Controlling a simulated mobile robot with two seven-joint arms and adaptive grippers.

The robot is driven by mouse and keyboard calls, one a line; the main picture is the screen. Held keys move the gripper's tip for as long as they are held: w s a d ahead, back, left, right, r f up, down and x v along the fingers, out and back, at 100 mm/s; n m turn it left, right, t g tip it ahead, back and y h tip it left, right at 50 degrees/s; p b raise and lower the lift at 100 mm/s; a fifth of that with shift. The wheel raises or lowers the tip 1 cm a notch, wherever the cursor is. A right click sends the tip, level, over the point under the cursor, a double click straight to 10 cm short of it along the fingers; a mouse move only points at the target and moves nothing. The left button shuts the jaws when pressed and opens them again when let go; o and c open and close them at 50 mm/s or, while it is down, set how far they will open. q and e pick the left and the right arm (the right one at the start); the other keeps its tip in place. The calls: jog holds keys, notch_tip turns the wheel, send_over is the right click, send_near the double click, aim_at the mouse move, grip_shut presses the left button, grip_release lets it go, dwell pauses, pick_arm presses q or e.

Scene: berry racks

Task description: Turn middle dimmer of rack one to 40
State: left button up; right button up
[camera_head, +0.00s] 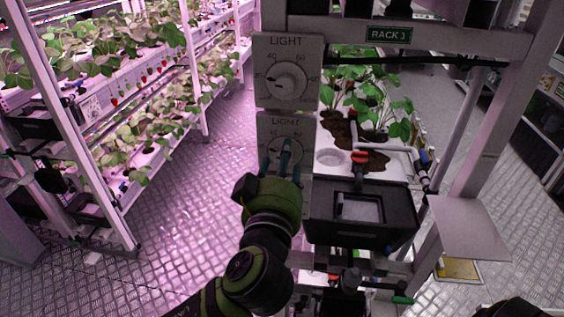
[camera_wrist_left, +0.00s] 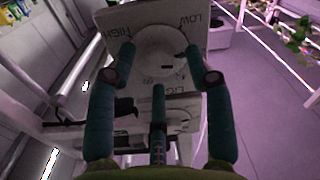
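The RACK 1 sign (camera_head: 389,34) is on the top beam of the near rack. Below it, the upper LIGHT dimmer (camera_head: 288,80) is fully visible. A second LIGHT panel (camera_head: 268,124) is directly beneath, its knob largely hidden by my left gripper (camera_head: 277,158). In the left wrist view, a white round knob (camera_wrist_left: 160,48) sits on a panel marked HIGH and LOW. My left gripper (camera_wrist_left: 160,58) has one finger on each side of this knob and a third finger below. The fingers look spread; whether they touch the knob is unclear. The pointer setting cannot be read.
A black box (camera_head: 360,232) and a white plant tray (camera_head: 385,166) are right of the panels. A grey flat plate (camera_head: 468,228) juts out farther right. Another plant rack (camera_head: 110,195) stands at left, with open metal floor (camera_head: 190,215) between.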

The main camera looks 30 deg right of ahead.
pick_arm(q)
grip_shut()
pick_arm(e)
jog(key=shift+a, duration=0.3)
jog(key=shift+a+f, duration=0.1)
jog(key=shift+f, duration=0.1)
pick_arm(q)
jog(key=shift+r+m+p, duration=0.2)
jog(key=shift+m+p, duration=0.4)
jog(key=shift+m, duration=2.05)
jog(key=shift+r+m+p, duration=0.15)
jog(key=shift+m+p, duration=0.45)
jog(key=shift+m, duration=2.05)
pick_arm(e)
jog(key=shift+d+r, duration=0.15)
jog(key=shift+r, duration=0.55)
jog(key=shift+d+r, duration=0.1)
jog(key=shift+r, duration=0.55)
jog(key=shift+s, duration=0.1)
